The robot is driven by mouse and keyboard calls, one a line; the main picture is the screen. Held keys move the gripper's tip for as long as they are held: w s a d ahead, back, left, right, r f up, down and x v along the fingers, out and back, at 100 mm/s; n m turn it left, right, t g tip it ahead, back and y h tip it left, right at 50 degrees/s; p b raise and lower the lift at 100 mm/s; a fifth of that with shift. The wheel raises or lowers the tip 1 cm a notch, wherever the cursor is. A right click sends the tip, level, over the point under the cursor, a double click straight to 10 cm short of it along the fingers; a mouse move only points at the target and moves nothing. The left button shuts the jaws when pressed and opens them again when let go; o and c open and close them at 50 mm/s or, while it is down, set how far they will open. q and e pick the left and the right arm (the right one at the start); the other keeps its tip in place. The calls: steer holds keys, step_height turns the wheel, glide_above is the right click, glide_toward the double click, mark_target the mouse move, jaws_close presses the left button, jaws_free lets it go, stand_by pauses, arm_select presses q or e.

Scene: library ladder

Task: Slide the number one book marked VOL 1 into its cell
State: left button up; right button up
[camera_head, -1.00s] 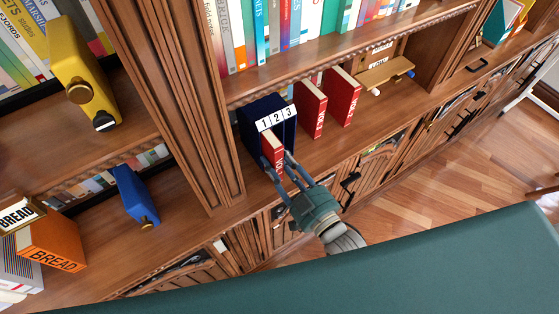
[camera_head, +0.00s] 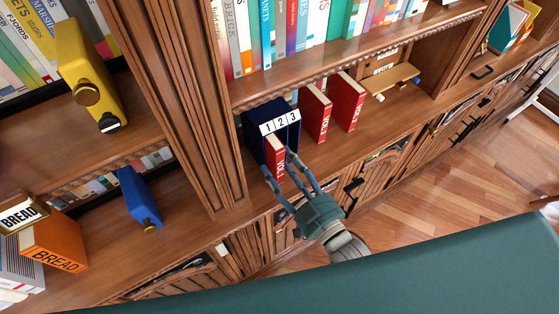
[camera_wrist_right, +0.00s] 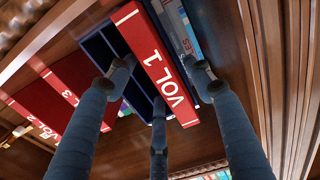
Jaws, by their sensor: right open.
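The red VOL 1 book (camera_head: 275,158) stands upright in the cell under number 1 of the navy box (camera_head: 253,123), its spine end projecting out of the front. Its white VOL 1 lettering shows in the right wrist view (camera_wrist_right: 160,65), beside empty dark cells. My right gripper (camera_head: 278,162) is open in front of the box, its fingertips on both sides of the book's projecting end. In the wrist view the fingers (camera_wrist_right: 163,80) straddle the spine; I cannot tell whether any touches it. How deep the book sits is hidden. My left gripper is not in view.
Two red books, VOL 3 (camera_head: 315,111) and VOL 2 (camera_head: 347,101), stand right of the box on the shelf. A wooden piece (camera_head: 392,77) lies farther right. A carved post (camera_head: 205,120) rises left of the box. The shelf has bare room between the books and its front edge.

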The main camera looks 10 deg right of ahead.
steer(key=v, duration=1)
steer(key=shift+s, duration=0.15)
steer(key=shift+r, duration=0.1)
steer(key=shift+c, duration=0.3)
